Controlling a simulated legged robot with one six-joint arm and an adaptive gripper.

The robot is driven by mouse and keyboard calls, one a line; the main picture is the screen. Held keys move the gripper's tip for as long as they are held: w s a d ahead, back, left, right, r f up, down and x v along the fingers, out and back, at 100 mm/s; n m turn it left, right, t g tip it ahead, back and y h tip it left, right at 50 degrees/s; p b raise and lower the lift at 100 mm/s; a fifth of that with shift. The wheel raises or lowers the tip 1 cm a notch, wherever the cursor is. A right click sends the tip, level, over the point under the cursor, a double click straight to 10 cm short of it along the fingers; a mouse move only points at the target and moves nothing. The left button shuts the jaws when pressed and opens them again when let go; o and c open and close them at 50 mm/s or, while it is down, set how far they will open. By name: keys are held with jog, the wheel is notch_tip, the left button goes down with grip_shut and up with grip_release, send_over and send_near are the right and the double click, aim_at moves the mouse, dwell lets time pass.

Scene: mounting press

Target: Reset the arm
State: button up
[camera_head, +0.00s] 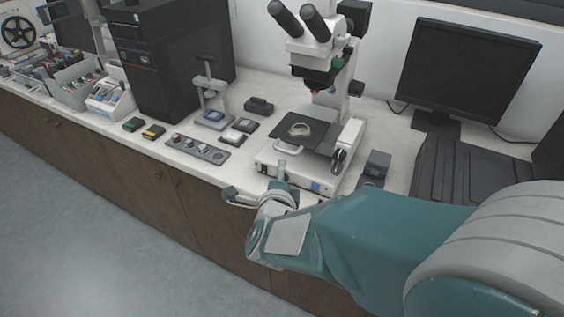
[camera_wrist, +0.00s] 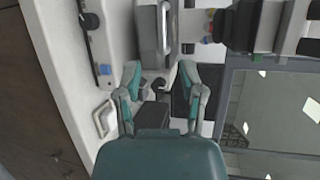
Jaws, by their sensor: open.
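My gripper (camera_head: 258,190) is at the end of my teal and grey arm, just off the counter's front edge and in front of the microscope's base. It also shows in the wrist view (camera_wrist: 158,75), with its two teal fingers spread apart. Nothing is between the fingertips that I can see being held. The mounting press (camera_head: 211,92), a small grey stand with a blue-topped base, stands on the counter left of the microscope, well away from my gripper.
The microscope (camera_head: 318,130) stands close beyond my gripper. A monitor (camera_head: 468,75) is at the right, and a black computer tower (camera_head: 170,60) at the left. A grey strip holding small round parts (camera_head: 198,149) lies near the counter's front edge. Open floor (camera_head: 75,230) is at the lower left.

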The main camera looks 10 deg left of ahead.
jog(key=shift+s+d+r, duration=0.1)
jog(key=shift+s, duration=0.55)
jog(key=s+d+r+n+g+y, duration=0.2)
jog(key=d+r+n+g, duration=0.35)
jog(key=d+n, duration=0.5)
jog(key=s+d+n+g+h, duration=0.4)
jog(key=s+d+n, duration=0.2)
jog(key=s+d, duration=0.8)
jog(key=shift+d+f, duration=0.15)
jog(key=shift+d, duration=1.1)
